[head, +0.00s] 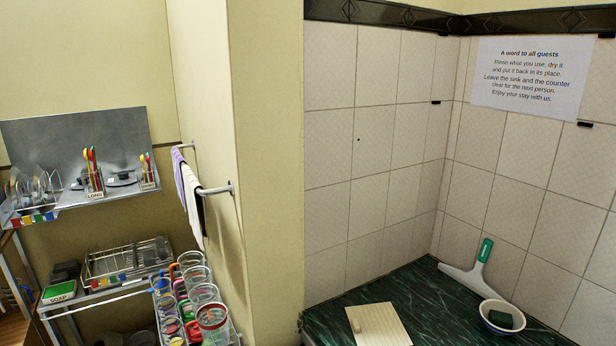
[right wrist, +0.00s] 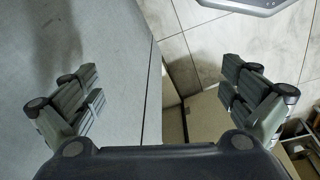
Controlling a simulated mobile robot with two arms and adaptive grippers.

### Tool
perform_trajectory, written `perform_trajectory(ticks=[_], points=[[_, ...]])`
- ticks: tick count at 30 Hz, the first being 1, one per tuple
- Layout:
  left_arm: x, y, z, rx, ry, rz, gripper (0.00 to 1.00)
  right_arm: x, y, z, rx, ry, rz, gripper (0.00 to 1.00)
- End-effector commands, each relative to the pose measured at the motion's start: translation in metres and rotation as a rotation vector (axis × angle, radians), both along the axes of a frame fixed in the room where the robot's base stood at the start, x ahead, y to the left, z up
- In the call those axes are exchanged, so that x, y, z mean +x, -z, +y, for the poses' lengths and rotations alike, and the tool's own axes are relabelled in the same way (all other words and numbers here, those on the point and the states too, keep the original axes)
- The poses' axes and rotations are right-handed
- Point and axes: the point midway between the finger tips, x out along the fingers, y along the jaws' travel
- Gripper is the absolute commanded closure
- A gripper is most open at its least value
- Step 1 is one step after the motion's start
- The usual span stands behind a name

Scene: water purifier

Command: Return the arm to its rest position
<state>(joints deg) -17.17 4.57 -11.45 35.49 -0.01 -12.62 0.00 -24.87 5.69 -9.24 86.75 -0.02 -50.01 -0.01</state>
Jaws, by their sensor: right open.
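My right gripper (right wrist: 162,92) shows in the right wrist view. Its two fingers are wide apart with nothing between them. Below and beyond the fingers are a pale grey panel and light floor tiles. Neither of my grippers shows in the head view, so the left gripper is out of sight.
In the head view a dark green counter (head: 340,312) holds a cream board (head: 379,326), a squeegee (head: 478,270) and a bowl (head: 502,317). At left are a metal shelf (head: 85,207), a dish rack (head: 127,259) and cups (head: 203,294). A towel rail (head: 214,189) sticks out from the wall.

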Motion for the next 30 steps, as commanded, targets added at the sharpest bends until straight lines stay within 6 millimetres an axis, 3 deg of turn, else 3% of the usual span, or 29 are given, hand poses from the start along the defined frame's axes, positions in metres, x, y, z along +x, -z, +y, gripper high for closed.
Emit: perform_trajectory(ticks=[1, 6, 12, 18, 19, 30], points=[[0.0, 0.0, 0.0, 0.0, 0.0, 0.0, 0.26, -0.013, 0.022, -0.002, -0.003, -0.002, 0.018, 0.0], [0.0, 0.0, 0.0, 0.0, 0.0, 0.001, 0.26, -0.059, 0.082, -0.009, -0.007, -0.01, 0.052, 0.0], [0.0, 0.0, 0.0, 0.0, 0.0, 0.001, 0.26, -0.119, 0.13, -0.02, -0.012, -0.018, 0.085, 0.0], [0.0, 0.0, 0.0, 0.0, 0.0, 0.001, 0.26, -0.158, 0.149, -0.028, -0.015, -0.023, 0.102, 0.0], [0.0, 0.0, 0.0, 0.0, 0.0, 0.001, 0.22, -0.16, 0.15, -0.028, -0.015, -0.024, 0.102, 0.0], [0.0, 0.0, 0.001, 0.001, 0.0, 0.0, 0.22, -0.167, 0.152, -0.03, -0.016, -0.024, 0.105, 0.0]])
